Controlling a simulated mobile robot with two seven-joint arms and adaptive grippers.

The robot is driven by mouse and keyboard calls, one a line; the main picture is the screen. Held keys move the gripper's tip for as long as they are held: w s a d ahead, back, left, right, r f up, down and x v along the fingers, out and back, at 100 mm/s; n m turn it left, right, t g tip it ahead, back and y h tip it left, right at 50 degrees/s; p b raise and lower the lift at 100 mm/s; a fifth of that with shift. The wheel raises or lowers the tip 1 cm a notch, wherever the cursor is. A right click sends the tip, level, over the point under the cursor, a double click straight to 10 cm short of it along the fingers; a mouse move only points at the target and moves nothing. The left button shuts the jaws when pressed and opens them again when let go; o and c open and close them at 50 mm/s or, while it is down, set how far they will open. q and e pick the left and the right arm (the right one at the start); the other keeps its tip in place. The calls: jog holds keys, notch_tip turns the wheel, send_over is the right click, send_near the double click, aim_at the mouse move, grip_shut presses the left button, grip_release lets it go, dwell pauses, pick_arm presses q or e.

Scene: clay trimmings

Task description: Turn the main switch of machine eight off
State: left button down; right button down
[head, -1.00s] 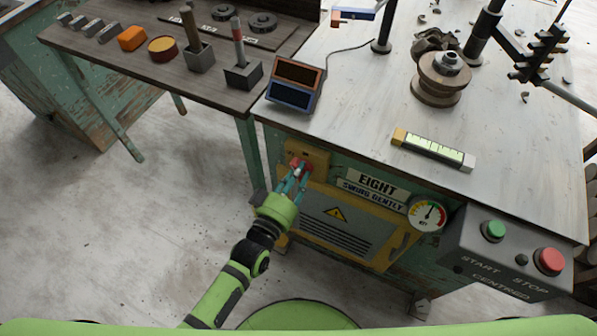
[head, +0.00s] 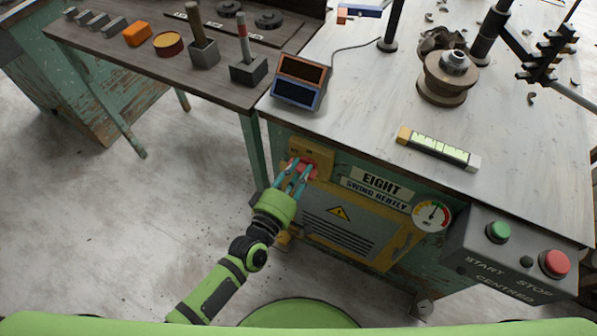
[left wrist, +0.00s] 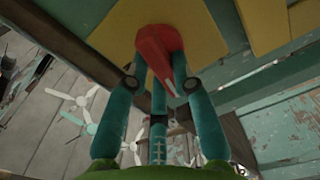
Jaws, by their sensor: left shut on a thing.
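The main switch is a red handle (head: 311,171) on a yellow plate (head: 321,157) at the upper left of the front of the machine marked EIGHT. My left gripper (head: 299,173) is at the switch, its teal fingers closed on the red handle. In the left wrist view the red handle (left wrist: 158,48) sits between the fingertips (left wrist: 158,82), its tapered end pointing down and slightly right. The yellow plate (left wrist: 205,30) is behind it. The plate's markings are too small to read surely. My right gripper is not in view.
Below the switch is a yellow-framed vented panel with a warning triangle (head: 339,212). To the right are the EIGHT sign (head: 380,183), a round gauge (head: 432,215) and a box with green (head: 498,231) and red (head: 554,263) buttons. The worktop overhangs above. Open floor lies left.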

pick_arm(q)
jog(key=shift+f+n, duration=0.1)
jog(key=shift+n, duration=0.5)
jog(key=shift+n+b, duration=0.3)
jog(key=shift+n, duration=0.4)
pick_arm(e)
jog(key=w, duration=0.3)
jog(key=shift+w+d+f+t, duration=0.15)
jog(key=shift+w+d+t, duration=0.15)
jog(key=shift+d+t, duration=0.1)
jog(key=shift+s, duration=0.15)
pick_arm(q)
jog(key=c, duration=1)
grip_release()
jog(key=shift+c, duration=0.2)
jog(key=v, duration=1.2)
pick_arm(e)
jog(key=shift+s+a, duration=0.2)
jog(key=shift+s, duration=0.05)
